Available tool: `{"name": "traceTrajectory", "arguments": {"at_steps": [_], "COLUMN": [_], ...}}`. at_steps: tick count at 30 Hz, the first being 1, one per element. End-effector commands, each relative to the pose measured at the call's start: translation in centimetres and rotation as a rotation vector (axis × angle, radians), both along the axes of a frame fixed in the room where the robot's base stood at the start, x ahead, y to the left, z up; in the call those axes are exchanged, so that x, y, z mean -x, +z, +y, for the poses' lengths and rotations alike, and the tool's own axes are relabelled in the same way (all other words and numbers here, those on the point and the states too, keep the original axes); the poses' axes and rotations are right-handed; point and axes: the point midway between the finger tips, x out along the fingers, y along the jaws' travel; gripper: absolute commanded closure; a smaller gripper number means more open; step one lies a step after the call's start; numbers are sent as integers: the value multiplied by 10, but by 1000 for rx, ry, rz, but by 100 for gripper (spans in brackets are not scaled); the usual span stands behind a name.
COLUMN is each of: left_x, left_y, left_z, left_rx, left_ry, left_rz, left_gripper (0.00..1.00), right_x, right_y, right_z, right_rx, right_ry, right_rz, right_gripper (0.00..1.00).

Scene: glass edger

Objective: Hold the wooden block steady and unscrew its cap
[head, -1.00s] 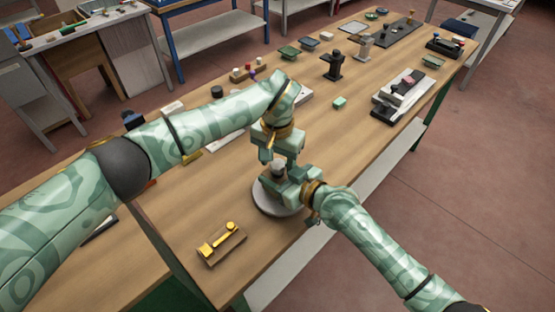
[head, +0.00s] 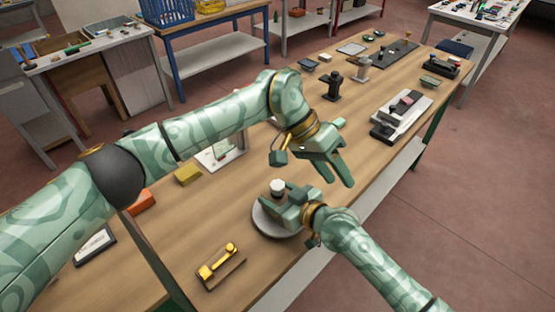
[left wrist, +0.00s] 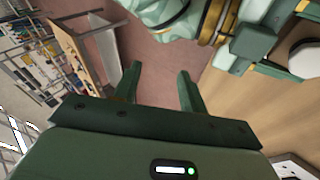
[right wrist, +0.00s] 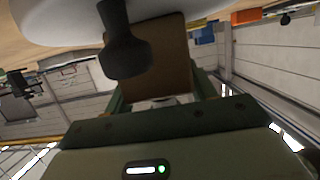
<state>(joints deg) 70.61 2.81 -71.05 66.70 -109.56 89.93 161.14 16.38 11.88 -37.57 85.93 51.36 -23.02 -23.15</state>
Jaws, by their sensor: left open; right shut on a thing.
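A small white cap (head: 277,186) with a dark part under it shows beside my right gripper (head: 288,210) in the head view. I cannot tell whether the cap is loose. My right gripper is shut on the wooden block, mostly hidden in the head view; a brown face of the block (right wrist: 165,65) shows between its fingers in the right wrist view. My left gripper (head: 344,168) is open and empty, above and to the right of the cap, apart from it. Its spread fingers (left wrist: 158,85) show nothing between them in the left wrist view.
A round grey plate (head: 270,222) lies under my right gripper. A wooden piece with a yellow part (head: 220,265) is near the front edge. A yellow block (head: 188,174) lies to the left. Black stands and a grey device (head: 401,114) are further back on the bench.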

Motion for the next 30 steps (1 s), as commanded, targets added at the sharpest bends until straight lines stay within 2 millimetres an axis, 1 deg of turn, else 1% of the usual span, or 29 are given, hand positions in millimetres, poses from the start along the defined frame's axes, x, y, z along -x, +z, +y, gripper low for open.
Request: {"name": "traceTrajectory", "arguments": {"at_steps": [1,2,3,5,6,8,9,11,12,14,15,16,18,20,21,23,24,26,27,29,30], "left_x": [2,2,1,-4,-10,-22,-32,-51,-66,-89,-106,-118,-146,-167,-179,-192,-198,-200,-198,-190,-181], "left_y": [17,29,45,72,91,118,136,159,172,186,192,195,194,186,177,158,143,118,100,74,58], "left_z": [-18,-28,-41,-57,-66,-75,-79,-81,-79,-75,-70,-65,-53,-41,-33,-21,-13,-2,5,14,19], "left_rx": [143,235,357,533,643,794,882,986,1037,1078,1083,1073,1010,911,826,675,563,390,275,112,16], "left_ry": [-39,-59,-74,-74,-57,-11,35,123,193,308,389,450,584,681,728,772,778,748,703,597,503], "left_rz": [-19,-37,-67,-123,-168,-247,-303,-395,-458,-555,-619,-665,-764,-833,-871,-911,-929,-938,-934,-916,-897], "left_gripper": [58,58,58,58,58,58,58,58,58,58,58,58,58,58,58,58,58,58,58,58,58], "right_x": [0,0,0,0,0,0,0,0,0,0,0,0,0,0,0,0,0,0,0,0,0], "right_y": [-1,-1,-1,-1,-1,-1,-1,-1,-1,-1,-1,-1,-1,-1,-1,-1,-1,-1,-1,-1,-1], "right_z": [0,0,0,0,0,0,0,0,0,-1,0,0,0,-1,-1,-1,-1,-1,-1,-1,-1], "right_rx": [2,2,2,2,2,2,2,2,2,2,2,2,2,2,2,2,2,2,2,2,2], "right_ry": [0,0,0,0,0,0,0,0,0,0,0,0,0,0,0,0,0,0,0,0,0], "right_rz": [2,2,2,2,2,2,2,2,2,2,2,2,2,2,2,2,2,2,2,2,2], "right_gripper": [100,100,100,100,100,100,100,100,100,100,100,100,100,100,100,100,100,100,100,100,100]}}
